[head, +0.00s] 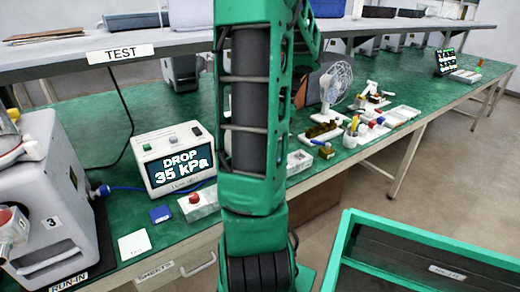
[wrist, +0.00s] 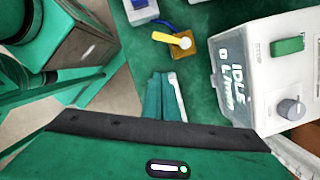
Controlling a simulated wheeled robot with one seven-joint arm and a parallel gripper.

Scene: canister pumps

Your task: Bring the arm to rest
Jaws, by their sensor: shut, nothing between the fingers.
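My gripper (wrist: 163,78) shows in the wrist view with its two green fingers together and nothing between them. It is over the green bench top, left of a white device (wrist: 268,70) with an IDLE display, a green button and a grey knob. A brass-coloured block (wrist: 184,48) with a yellow lever lies just beyond the fingertips; I cannot tell the gap in height. In the head view my green arm stands upright across the middle, and the gripper itself is not visible there.
In the head view a tester (head: 175,160) reads "DROP 35 kPa". A grey machine (head: 55,200) marked 3 stands at the left, near a red-button box (head: 200,203). A fan (head: 333,85) and small parts stand beyond my arm. A green-rimmed bin (head: 430,240) is at lower right.

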